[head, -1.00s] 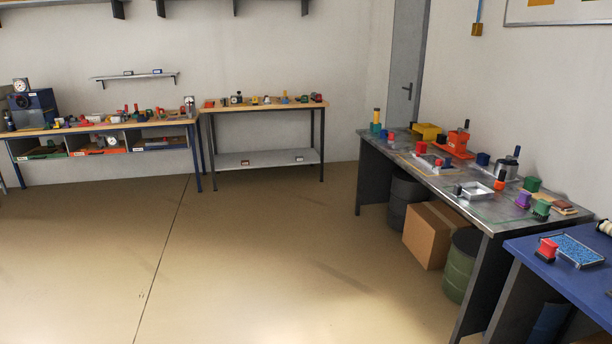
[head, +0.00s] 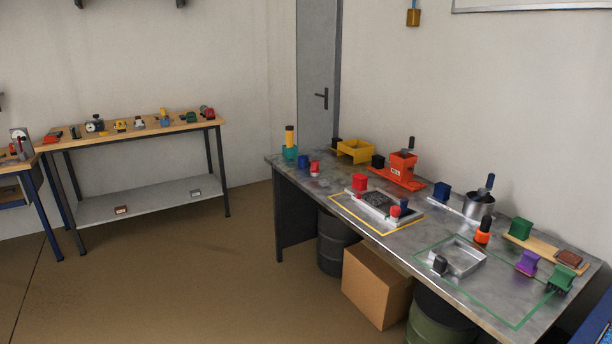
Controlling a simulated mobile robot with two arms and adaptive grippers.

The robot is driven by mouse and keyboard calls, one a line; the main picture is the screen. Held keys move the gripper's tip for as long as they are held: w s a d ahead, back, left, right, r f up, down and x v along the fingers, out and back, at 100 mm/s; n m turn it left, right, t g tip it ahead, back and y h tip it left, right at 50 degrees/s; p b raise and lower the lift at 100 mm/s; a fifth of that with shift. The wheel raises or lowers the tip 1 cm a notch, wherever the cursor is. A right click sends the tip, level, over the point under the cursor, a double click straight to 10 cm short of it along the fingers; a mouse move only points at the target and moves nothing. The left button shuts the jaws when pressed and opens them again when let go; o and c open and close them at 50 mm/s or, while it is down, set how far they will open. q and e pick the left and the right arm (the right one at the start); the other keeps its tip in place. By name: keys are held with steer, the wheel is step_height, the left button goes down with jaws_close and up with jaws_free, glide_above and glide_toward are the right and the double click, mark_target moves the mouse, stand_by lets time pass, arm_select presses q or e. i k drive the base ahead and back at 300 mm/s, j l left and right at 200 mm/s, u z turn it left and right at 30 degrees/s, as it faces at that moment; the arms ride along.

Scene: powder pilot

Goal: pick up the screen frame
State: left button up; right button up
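A shallow square metal frame (head: 462,257) with a black handle block (head: 440,265) at its left corner lies on the metal bench (head: 400,247) at the right. It sits inside a green outline and looks like the screen frame, but I cannot be sure. A grey tray-like unit (head: 380,205) with red knobs lies further back, inside a yellow outline. Neither of my grippers is in view.
An orange device (head: 403,168), a yellow bin (head: 355,151), a metal pot (head: 478,205) and a purple block (head: 527,263) stand on the bench. A cardboard box (head: 376,285) and drums are below it. The floor (head: 160,280) to the left is clear.

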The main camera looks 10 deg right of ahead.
mark_target(377, 201)
steer(key=i+z, duration=0.2)
steer(key=i, duration=0.35)
steer(key=i+j+z, duration=0.15)
steer(key=i, duration=0.4)
steer(key=i+j+z, duration=0.2)
steer(key=i, duration=0.35)
steer(key=j, duration=0.1)
